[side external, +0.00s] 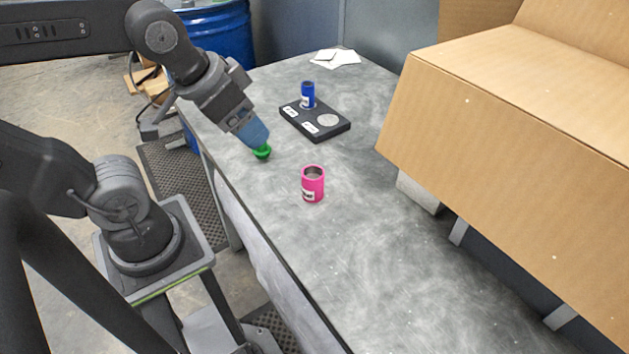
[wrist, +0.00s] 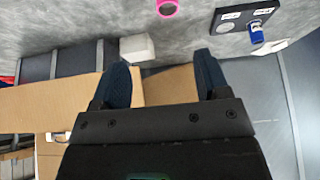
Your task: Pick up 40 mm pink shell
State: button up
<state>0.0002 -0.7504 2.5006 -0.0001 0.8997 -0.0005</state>
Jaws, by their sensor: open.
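The pink shell (side external: 313,187) stands upright on the grey table in the side view, an open-topped hollow cylinder with a white label. In the wrist view only part of the pink shell (wrist: 167,8) shows, cut by the top edge. My gripper (side external: 258,138) has blue fingers and is up and left of the shell, apart from it. In the wrist view my gripper (wrist: 162,68) has its two fingers spread with nothing between them. A small green piece (side external: 262,152) shows just below the fingertips in the side view; I cannot tell whether they touch.
A black holder (side external: 338,130) with two labelled places carries a blue shell (side external: 308,93); its other place is empty. A large cardboard box (side external: 500,140) stands along the right, with a white block (side external: 418,190) by its lower edge. White papers (side external: 335,58) lie behind. The front table is clear.

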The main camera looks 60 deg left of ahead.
jog(key=shift+o, duration=0.5)
jog(key=shift+o, duration=0.5)
